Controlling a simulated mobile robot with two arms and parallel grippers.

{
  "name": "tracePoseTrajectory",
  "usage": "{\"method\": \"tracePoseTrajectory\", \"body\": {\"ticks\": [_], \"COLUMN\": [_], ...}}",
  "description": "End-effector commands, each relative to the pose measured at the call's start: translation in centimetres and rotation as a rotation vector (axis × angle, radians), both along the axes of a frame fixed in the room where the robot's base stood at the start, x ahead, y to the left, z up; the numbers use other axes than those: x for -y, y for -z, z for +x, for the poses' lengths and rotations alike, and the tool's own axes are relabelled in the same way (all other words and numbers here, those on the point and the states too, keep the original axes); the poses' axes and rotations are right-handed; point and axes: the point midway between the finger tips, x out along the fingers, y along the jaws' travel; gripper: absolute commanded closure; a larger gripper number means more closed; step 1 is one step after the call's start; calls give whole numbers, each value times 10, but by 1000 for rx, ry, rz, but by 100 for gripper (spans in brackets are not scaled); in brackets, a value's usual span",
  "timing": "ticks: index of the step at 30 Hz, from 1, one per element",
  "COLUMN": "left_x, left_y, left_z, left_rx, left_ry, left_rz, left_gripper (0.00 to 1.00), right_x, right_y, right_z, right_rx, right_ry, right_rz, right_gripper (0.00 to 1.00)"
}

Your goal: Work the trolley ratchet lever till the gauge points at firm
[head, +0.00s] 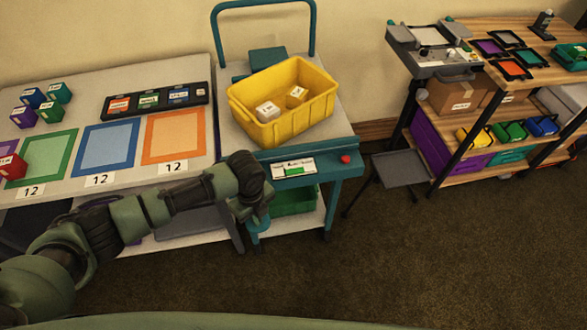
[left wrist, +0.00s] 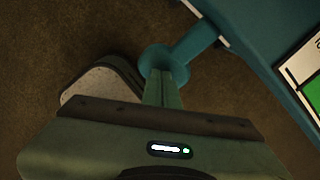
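The teal trolley (head: 350,172) stands in the middle of the head view. Its gauge panel (head: 293,169) is on the front; a white face with a green patch shows, but the pointer's reading is too small to tell. My left gripper (head: 255,219) is low at the trolley's front left corner. In the left wrist view its fingers (left wrist: 166,90) look close together on the ratchet lever (left wrist: 158,61), a teal bar with a round collar running to the trolley. The grip itself is partly hidden. The gauge panel's edge (left wrist: 306,85) also shows there. My right gripper is out of view.
A yellow bin (head: 266,130) with two pale boxes sits on the trolley top. A red knob (head: 345,159) is right of the gauge. A sorting table (head: 60,188) adjoins the trolley on the left. A shelf bench (head: 470,179) stands right. Carpet in front is clear.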

Motion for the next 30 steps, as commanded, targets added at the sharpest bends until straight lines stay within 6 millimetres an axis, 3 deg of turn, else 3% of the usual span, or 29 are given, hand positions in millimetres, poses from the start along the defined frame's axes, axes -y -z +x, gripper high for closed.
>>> {"method": "tracePoseTrajectory", "body": {"ticks": [24,30], "left_x": [0,0], "left_y": [-81,-91], "left_z": [0,0], "left_rx": [-1,-1], "left_ry": [-1,-1], "left_rz": [1,1], "left_gripper": [100,100], "right_x": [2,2], "right_y": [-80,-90], "right_z": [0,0], "right_rx": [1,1], "right_ry": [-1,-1], "right_rz": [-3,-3], "right_gripper": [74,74]}}
